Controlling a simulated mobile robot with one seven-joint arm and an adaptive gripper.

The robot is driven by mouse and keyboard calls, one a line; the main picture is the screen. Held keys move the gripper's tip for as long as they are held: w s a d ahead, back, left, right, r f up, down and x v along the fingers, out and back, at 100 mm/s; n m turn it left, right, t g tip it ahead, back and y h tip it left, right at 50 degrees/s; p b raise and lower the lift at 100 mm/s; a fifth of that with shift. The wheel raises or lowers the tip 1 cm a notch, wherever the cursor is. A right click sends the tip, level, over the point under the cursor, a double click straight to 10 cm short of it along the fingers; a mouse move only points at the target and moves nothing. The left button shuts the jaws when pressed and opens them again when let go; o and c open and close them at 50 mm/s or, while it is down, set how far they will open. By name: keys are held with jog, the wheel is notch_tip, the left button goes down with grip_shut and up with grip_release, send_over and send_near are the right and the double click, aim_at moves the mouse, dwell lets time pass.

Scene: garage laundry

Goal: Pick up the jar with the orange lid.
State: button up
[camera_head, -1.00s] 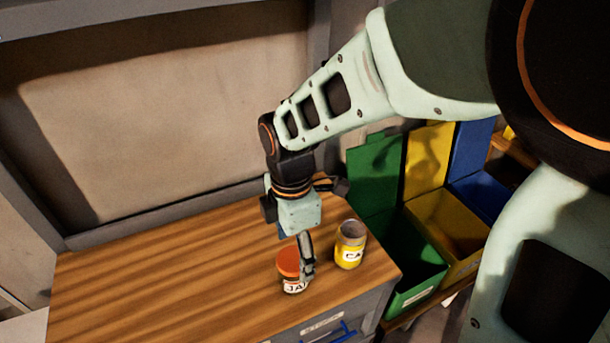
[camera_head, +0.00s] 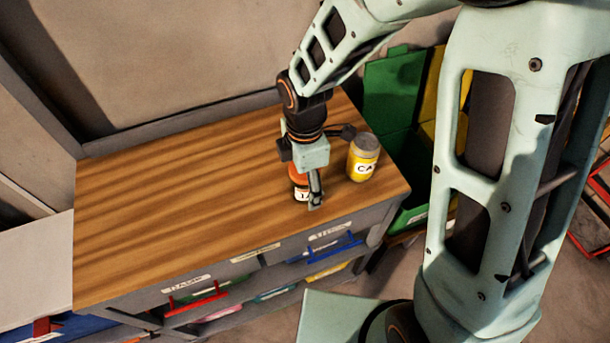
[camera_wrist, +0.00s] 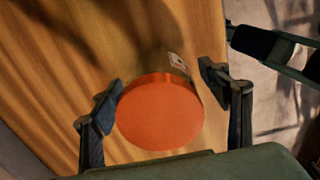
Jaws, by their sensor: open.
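The jar with the orange lid (camera_head: 301,193) stands upright on the wooden bench top, near its front right part. My gripper (camera_head: 311,201) is over it and partly hides it in the head view. In the wrist view the round orange lid (camera_wrist: 160,112) lies between the two fingers of my gripper (camera_wrist: 165,98). The fingers are apart, with a narrow gap visible on the right side of the lid; the left finger is very close to its edge.
A yellow can with a grey top (camera_head: 363,160) stands just right of my gripper on the wooden bench (camera_head: 180,200). Drawers with colored handles lie below the bench's front edge. Green bins (camera_head: 393,85) stand to the right. The bench's left side is clear.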

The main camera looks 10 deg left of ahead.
jog(key=shift+c, duration=0.3)
jog(key=c, duration=1.4)
jog(key=shift+c, duration=0.2)
jog(key=shift+r, duration=0.25)
